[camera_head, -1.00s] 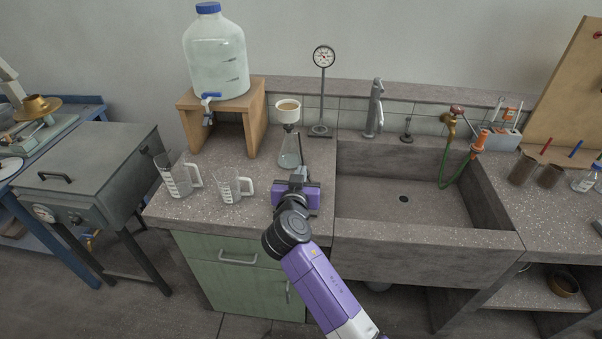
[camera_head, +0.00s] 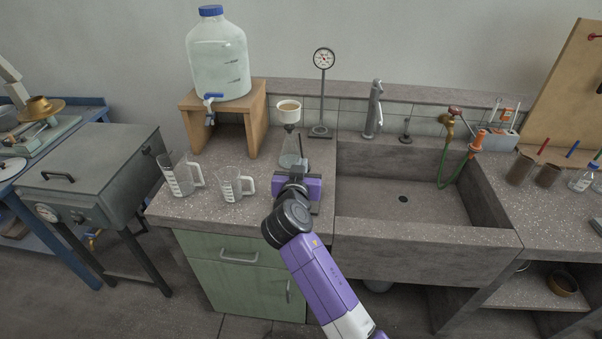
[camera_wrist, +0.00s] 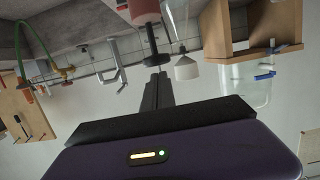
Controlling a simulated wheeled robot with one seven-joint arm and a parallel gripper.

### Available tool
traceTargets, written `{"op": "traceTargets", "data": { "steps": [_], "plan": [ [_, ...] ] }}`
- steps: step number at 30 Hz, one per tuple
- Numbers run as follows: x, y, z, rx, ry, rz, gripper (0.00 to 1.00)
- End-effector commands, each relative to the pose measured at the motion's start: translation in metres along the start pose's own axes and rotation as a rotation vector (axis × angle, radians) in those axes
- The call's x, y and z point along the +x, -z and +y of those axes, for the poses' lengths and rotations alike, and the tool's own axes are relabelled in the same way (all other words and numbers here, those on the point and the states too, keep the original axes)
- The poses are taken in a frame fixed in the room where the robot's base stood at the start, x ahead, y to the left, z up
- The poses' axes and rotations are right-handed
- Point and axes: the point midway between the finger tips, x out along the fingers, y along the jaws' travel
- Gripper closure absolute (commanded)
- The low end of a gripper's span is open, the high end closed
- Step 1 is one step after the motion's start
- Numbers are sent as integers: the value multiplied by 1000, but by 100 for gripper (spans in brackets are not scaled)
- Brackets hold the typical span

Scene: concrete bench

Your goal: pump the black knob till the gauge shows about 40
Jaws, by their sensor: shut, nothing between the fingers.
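The gauge (camera_head: 324,59) is a round white dial on a thin stand at the back of the bench; its reading is too small to make out. In the wrist view, where things hang upside down, a reddish pump cylinder (camera_wrist: 146,11) has a dark rod ending in the black knob (camera_wrist: 156,60). My gripper (camera_wrist: 160,75) is shut and empty, with its fingertips right at the knob; I cannot tell whether they touch. In the head view my gripper (camera_head: 299,176) stands over the bench left of the sink and hides the pump.
A flask (camera_head: 291,148) with a funnel (camera_head: 288,111) stands just behind my gripper. Two measuring jugs (camera_head: 231,184) (camera_head: 181,176) stand to the left. A water carboy (camera_head: 219,65) sits on a wooden stand (camera_head: 256,124). The sink (camera_head: 390,190) is to the right.

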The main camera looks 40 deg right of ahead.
Motion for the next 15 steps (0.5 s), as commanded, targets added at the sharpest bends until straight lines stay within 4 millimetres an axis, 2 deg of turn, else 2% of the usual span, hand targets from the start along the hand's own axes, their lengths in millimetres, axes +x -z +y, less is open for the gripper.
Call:
{"op": "traceTargets", "data": {
  "steps": [1,6,9,15],
  "plan": [
    [-15,-8,-2,-4,7,0,100],
    [-52,-6,-1,-2,6,2,100],
    [-70,-6,-2,-3,7,3,100],
    [-92,-4,-1,-4,5,3,100]
  ]
}}
